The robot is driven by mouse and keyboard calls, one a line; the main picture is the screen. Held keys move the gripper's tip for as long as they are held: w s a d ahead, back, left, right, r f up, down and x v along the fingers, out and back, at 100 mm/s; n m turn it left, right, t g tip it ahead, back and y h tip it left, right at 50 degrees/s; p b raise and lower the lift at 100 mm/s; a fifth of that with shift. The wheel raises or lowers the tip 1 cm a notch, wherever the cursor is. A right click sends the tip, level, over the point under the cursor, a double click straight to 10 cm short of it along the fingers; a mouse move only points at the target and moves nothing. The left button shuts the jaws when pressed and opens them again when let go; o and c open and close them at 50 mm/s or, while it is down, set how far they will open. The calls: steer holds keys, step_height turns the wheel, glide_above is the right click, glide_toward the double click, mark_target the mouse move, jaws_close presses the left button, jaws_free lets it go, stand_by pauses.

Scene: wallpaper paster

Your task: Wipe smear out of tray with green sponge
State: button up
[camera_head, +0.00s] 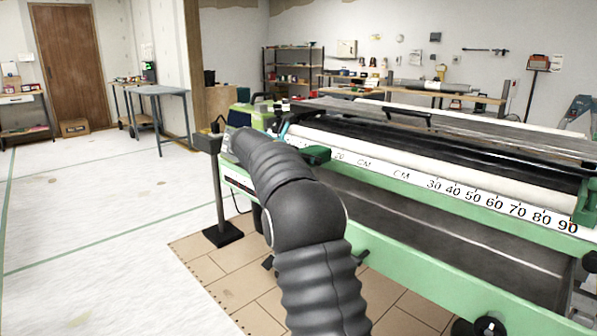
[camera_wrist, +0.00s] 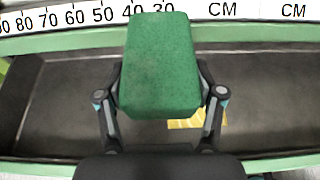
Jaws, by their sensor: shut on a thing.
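My gripper (camera_wrist: 160,82) is shut on the green sponge (camera_wrist: 161,62), with one finger at each side of the block. The sponge is held above the tray (camera_wrist: 55,105), a long dark grey trough with green rims. A yellow patch (camera_wrist: 182,124), apparently the smear, shows on the tray just below the sponge in the wrist view. The sponge and the right finger hide part of it. I cannot tell whether the sponge touches the tray. In the head view the tray (camera_head: 450,240) runs along the machine's front, and my arm largely blocks the gripper.
A white ruler strip with black numbers (camera_wrist: 90,14) runs along the tray's far side. The green pasting machine (camera_head: 415,262) fills the right of the head view, with a cream roller (camera_head: 400,165) above. A dark post (camera_head: 217,190) stands left of my arm. The floor (camera_head: 90,215) is open at left.

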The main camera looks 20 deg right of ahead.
steer(key=f, duration=0.1)
steer(key=w+a+f, duration=0.1)
steer(key=f, duration=0.1)
steer(key=a+f, duration=0.1)
steer(key=f, duration=0.1)
steer(key=shift+w, duration=0.25)
steer(key=shift+r, duration=0.1)
